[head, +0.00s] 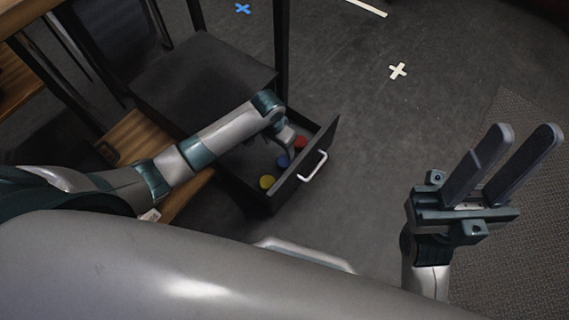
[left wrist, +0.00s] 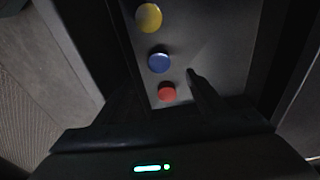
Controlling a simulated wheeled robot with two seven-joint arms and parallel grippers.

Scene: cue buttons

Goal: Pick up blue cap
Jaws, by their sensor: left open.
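The blue cap (head: 283,160) lies on the floor of an open drawer (head: 256,199), between a yellow cap (head: 267,182) and a red cap (head: 301,142). In the left wrist view, the blue cap (left wrist: 160,60) sits in the middle of the row, just beyond the fingertips. My left gripper (left wrist: 160,80) is open and empty, pointing down into the drawer. Its fingers stand on either side of the red cap (left wrist: 167,92). In the head view my arm partly hides this gripper. My right gripper (head: 525,136) is open and empty at the right, far from the drawer.
The drawer front has a white handle (head: 314,168). Dark drawer walls (left wrist: 80,35) stand close around the left gripper. A dark cabinet top (head: 205,70) and a thin upright post (head: 281,45) stand behind it. The grey floor (head: 400,125) right of the drawer is clear.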

